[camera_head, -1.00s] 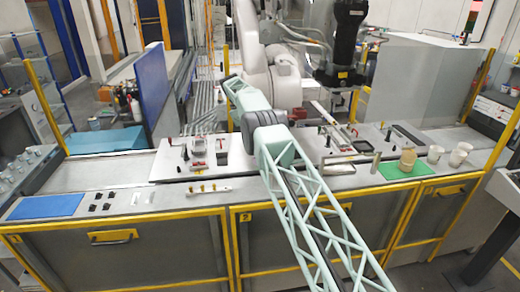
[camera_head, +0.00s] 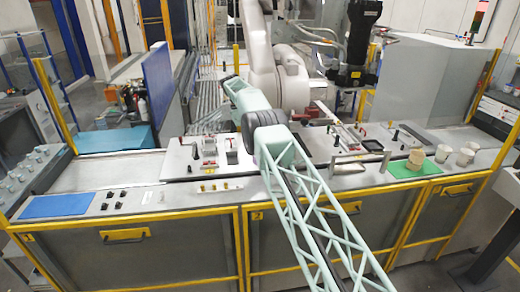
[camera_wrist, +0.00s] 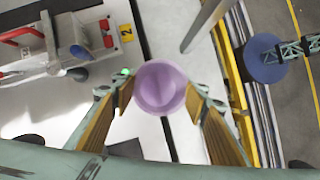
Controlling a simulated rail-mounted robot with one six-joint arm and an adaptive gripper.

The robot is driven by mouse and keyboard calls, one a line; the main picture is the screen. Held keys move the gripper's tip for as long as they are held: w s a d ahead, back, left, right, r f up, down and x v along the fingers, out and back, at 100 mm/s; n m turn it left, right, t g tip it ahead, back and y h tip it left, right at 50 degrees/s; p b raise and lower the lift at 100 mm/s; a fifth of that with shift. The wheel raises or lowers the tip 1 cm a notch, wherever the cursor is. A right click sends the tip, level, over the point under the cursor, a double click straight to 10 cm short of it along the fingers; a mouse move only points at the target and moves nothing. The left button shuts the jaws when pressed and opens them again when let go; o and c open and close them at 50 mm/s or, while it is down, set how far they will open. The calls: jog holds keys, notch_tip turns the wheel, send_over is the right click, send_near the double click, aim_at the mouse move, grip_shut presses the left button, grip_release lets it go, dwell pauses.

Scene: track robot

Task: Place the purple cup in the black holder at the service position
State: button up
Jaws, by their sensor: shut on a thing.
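In the wrist view the purple cup (camera_wrist: 160,88) is between the two fingers of my gripper (camera_wrist: 158,95), seen from above into its open mouth. My gripper is shut on the cup, one finger on each side. The cup is over a pale work surface; its height above it I cannot tell. In the head view my own arm crosses the counter, and neither the gripper nor the cup can be made out. A small black square piece (camera_head: 372,145) on the counter right of my arm may be the black holder; I cannot tell for sure.
A fixture with red handles (camera_wrist: 75,45) stands left of the cup, and a grey post (camera_wrist: 205,25) is to its upper right. Pale cups (camera_head: 444,153) stand on or near the green mat (camera_head: 405,171) at right. A blue mat (camera_head: 57,205) lies at left.

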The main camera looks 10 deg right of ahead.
jog(key=shift+s+d, duration=0.2)
jog(key=shift+s, duration=0.05)
jog(key=s+d+f+m+g+y, duration=0.1)
jog(key=s+f+m, duration=0.3)
jog(key=s, duration=0.9)
jog(key=s+d+f+m+g+y, duration=0.15)
jog(key=s+m, duration=0.35)
jog(key=s, duration=0.8)
jog(key=s+d+f+m+y, duration=0.15)
jog(key=s+m, duration=0.35)
jog(key=s, duration=0.8)
notch_tip(320, 180, down, 23)
jog(key=a+b, duration=0.1)
jog(key=b, duration=2.1)
jog(key=shift+f, duration=0.15)
jog(key=shift+w+d, duration=0.1)
